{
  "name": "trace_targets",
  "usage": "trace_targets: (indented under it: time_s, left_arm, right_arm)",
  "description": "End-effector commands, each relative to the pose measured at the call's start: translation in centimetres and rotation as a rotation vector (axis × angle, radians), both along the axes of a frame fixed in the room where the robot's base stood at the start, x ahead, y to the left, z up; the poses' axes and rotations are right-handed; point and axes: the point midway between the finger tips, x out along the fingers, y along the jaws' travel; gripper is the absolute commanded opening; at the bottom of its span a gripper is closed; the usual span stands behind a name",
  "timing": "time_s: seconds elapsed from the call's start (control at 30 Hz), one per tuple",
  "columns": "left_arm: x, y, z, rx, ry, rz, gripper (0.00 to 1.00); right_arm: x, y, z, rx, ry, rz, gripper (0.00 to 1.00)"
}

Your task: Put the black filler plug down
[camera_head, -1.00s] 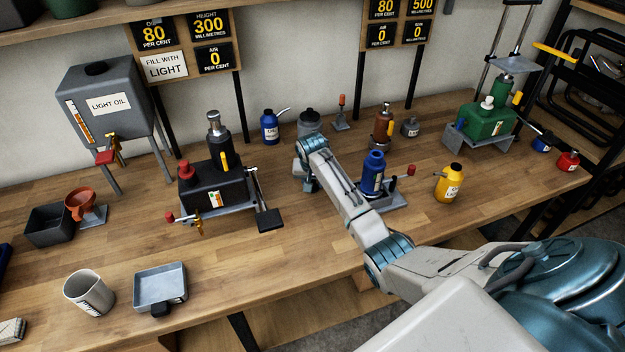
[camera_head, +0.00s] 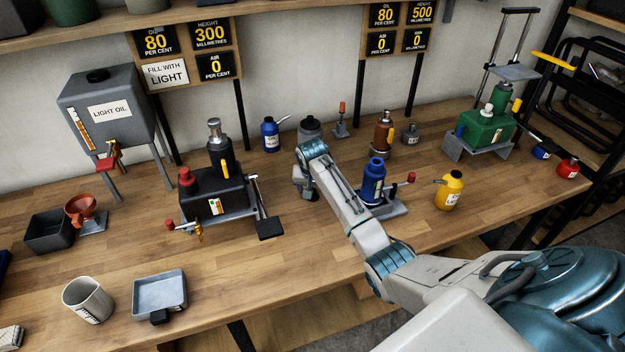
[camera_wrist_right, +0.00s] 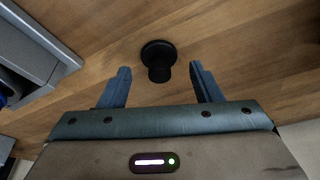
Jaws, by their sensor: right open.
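The black filler plug (camera_wrist_right: 158,60) rests on the wooden bench in the right wrist view, a round dark disc with a narrower part. My right gripper (camera_wrist_right: 159,78) is open, with one blue-grey finger on each side of the plug and a visible gap to both. In the head view my right gripper (camera_head: 306,187) points down at the bench, right of the black jack (camera_head: 215,195); the plug cannot be made out clearly there. My left gripper is not in view.
A blue bottle jack (camera_head: 373,180) and a yellow bottle (camera_head: 450,190) stand right of my forearm. A blue oil can (camera_head: 270,136) stands behind the gripper. A grey tray (camera_head: 160,293) and a mug (camera_head: 88,300) sit front left. The bench front centre is clear.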

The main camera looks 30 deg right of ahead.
Motion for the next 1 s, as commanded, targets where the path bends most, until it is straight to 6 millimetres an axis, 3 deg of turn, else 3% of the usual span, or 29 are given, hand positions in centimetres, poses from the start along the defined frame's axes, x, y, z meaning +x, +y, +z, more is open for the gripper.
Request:
trace_targets:
  time_s: [0.5, 0.7, 1.0]
  left_arm:
    - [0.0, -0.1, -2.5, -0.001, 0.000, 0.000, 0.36]
    - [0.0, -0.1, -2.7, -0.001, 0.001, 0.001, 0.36]
    - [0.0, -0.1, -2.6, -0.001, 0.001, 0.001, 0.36]
  right_arm:
    - [-2.3, 1.7, 9.1, 0.001, -0.003, 0.000, 0.58]
    - [-2.6, 1.9, 10.4, 0.000, -0.001, 0.000, 0.58]
    - [-2.6, 1.9, 10.5, 0.000, 0.000, 0.000, 0.58]
